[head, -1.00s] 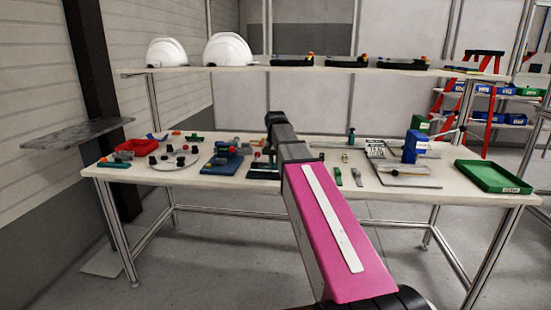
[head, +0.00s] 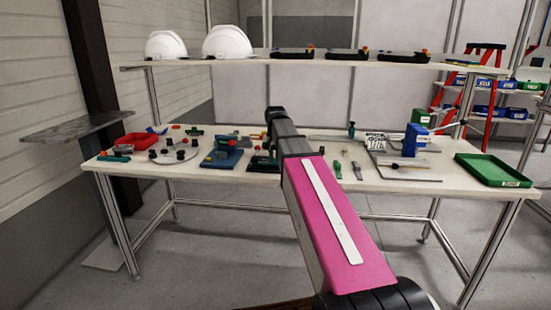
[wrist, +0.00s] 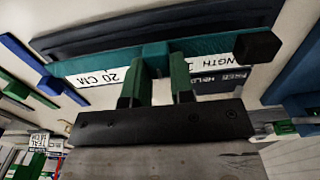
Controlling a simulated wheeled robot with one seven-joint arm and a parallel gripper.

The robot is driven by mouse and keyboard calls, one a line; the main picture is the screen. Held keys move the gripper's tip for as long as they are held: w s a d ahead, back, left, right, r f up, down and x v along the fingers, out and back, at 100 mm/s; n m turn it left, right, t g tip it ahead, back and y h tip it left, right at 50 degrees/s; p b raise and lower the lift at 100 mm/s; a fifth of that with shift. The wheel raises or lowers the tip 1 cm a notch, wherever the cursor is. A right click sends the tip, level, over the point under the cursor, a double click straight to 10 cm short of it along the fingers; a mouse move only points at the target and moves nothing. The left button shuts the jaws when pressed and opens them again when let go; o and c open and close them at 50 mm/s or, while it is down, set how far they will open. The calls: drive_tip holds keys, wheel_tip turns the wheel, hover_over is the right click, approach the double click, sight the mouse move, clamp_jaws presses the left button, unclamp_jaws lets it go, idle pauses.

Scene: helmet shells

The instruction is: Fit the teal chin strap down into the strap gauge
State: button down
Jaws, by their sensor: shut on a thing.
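In the wrist view the teal chin strap (wrist: 214,48) runs across the picture, with a black block at its right end. The strap gauge (wrist: 160,25) shows as a dark bar behind the strap, with a white label reading "LENGTH 20 CM" partly covered by the fingers. The strap lies along the gauge in this view; I cannot tell whether it is seated or held above. In the head view my arm hides the gripper and strap; part of the dark gauge (head: 262,166) shows.
A blue fixture (head: 222,157) stands close left of the gauge on the table. Farther left are a round plate (head: 167,157) and a red tray (head: 128,143). Small green tools (head: 339,168), a blue block stand (head: 415,141) and a green tray (head: 488,172) are to the right.

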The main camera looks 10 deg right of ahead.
drive_tip(key=shift+f, duration=0.85)
idle(0.6)
drive_tip(key=c, duration=0.9)
unclamp_jaws()
drive_tip(key=shift+r, duration=0.1)
wheel_tip(320, 180, up, 11)
drive_tip(key=shift+f, duration=0.2)
